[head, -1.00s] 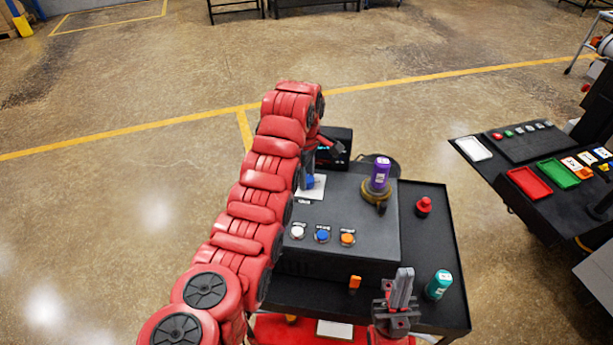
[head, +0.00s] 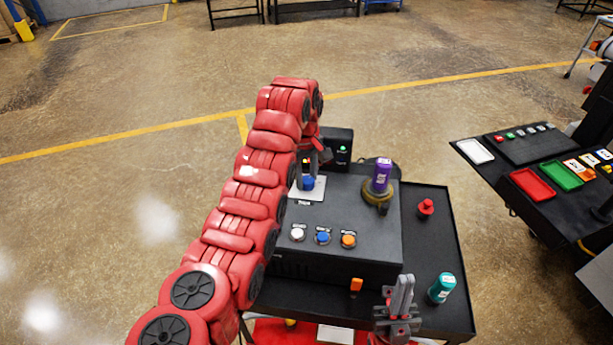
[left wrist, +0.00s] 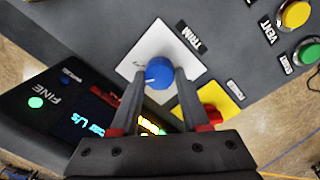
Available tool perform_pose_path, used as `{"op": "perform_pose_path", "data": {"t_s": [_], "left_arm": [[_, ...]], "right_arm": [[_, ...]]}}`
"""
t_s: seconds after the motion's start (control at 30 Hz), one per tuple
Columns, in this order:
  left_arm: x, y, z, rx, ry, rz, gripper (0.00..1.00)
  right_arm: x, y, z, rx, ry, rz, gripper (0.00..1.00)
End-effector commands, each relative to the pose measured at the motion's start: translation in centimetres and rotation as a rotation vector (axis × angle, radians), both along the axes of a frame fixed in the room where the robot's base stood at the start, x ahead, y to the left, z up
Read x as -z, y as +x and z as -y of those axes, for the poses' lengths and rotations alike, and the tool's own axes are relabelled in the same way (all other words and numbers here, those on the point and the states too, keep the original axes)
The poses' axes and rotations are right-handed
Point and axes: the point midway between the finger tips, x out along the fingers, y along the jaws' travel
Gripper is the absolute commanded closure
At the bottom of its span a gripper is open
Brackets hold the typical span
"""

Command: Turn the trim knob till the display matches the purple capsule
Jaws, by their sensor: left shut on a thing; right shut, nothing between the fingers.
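The blue trim knob (left wrist: 158,73) sits on a white plate labelled TRIM (left wrist: 140,52). My left gripper (left wrist: 163,78) is shut on the knob, one finger on each side. The knob also shows in the head view (head: 308,183), partly covered by the gripper. The display (left wrist: 92,118) shows cyan and yellow-green text, partly hidden by a finger; I cannot read it fully. The purple capsule (head: 381,176) stands upright on a round brassy holder (head: 377,198). My right gripper (head: 402,292) is shut and empty at the cart's front.
White, blue and orange buttons (head: 323,237) line the machine's front. A red knob-like piece (head: 426,207) and a teal capsule (head: 441,288) stand on the black cart's right side. Another table at the right holds red and green trays (head: 558,173).

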Motion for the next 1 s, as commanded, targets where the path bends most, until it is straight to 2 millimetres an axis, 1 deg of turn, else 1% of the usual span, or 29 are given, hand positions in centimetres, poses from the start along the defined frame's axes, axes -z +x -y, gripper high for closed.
{"op": "perform_pose_path", "data": {"t_s": [0.23, 0.27, 0.4, 0.43, 0.67, 0.77, 0.87, 1.0], "left_arm": [[0.1, 0.0, 0.0, 0.000, 0.000, -0.001, 1.00], [0.1, -0.1, 0.0, 0.000, 0.000, -0.001, 0.51], [0.1, 0.0, 0.0, 0.000, 0.000, -0.001, 0.26], [0.1, 0.0, 0.0, 0.000, 0.000, -0.001, 0.24], [0.0, 0.0, 0.0, 0.000, 0.001, -0.001, 0.24], [-0.3, 0.1, -0.1, -0.001, 0.000, 0.000, 0.24], [-1.4, 0.3, -0.4, -0.001, 0.000, 0.003, 0.24], [-3.9, 0.7, -1.4, -0.001, 0.001, 0.001, 0.24]], "right_arm": [[0.0, 0.0, 0.0, 0.000, 0.000, 0.000, 1.00], [0.0, 0.0, 0.0, 0.000, 0.000, 0.000, 1.00], [0.0, 0.0, 0.0, 0.000, 0.000, 0.000, 1.00], [0.0, 0.0, 0.0, 0.000, 0.000, 0.000, 1.00], [0.0, 0.0, 0.0, 0.000, 0.000, 0.000, 1.00], [0.0, 0.0, 0.0, 0.000, 0.000, 0.000, 1.00], [-0.1, 0.0, 0.0, 0.000, 0.000, 0.000, 1.00], [-0.1, 0.0, 0.0, 0.000, 0.000, 0.000, 1.00]]}}
